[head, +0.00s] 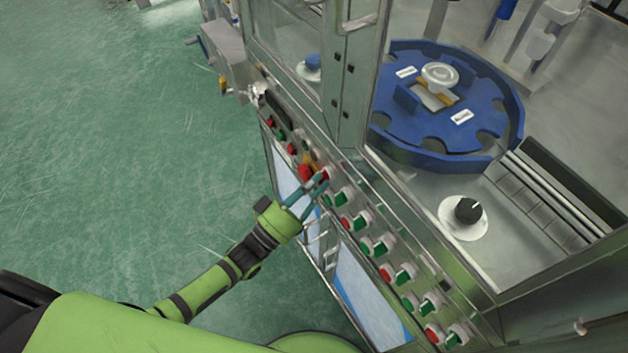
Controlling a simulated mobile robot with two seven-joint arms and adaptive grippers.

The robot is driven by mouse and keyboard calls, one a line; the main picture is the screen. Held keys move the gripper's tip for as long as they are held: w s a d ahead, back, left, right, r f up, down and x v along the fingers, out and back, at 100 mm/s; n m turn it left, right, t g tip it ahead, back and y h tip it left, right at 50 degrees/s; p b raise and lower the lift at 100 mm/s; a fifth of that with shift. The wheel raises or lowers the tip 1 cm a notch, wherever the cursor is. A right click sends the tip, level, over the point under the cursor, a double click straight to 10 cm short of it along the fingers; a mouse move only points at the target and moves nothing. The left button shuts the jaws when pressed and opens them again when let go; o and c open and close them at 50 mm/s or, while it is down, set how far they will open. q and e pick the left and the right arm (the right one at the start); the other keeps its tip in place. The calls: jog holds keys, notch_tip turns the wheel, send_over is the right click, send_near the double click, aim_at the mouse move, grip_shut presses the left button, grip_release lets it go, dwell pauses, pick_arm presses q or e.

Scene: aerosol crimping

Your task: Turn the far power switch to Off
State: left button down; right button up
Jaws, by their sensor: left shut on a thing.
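A steel machine has a sloped front control panel (376,262) with a row of red and green switches and buttons. My left gripper (319,182) reaches the panel from the left, near its far part. A red round button (305,172) sits just left of the fingertips. A green switch (340,197) sits just right of them. My right gripper is not in view.
Several more red and green switches run toward the lower right, including a red one (386,272). Behind the panel are a steel frame, a blue star wheel (478,98) and a black knob (468,210). The green floor (120,150) at left is clear.

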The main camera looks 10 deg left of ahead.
pick_arm(q)
jog(key=shift+n+y, duration=0.3)
jog(key=shift+n, duration=0.1)
jog(key=c, duration=1.2)
grip_release()
jog(key=v, duration=1.2)
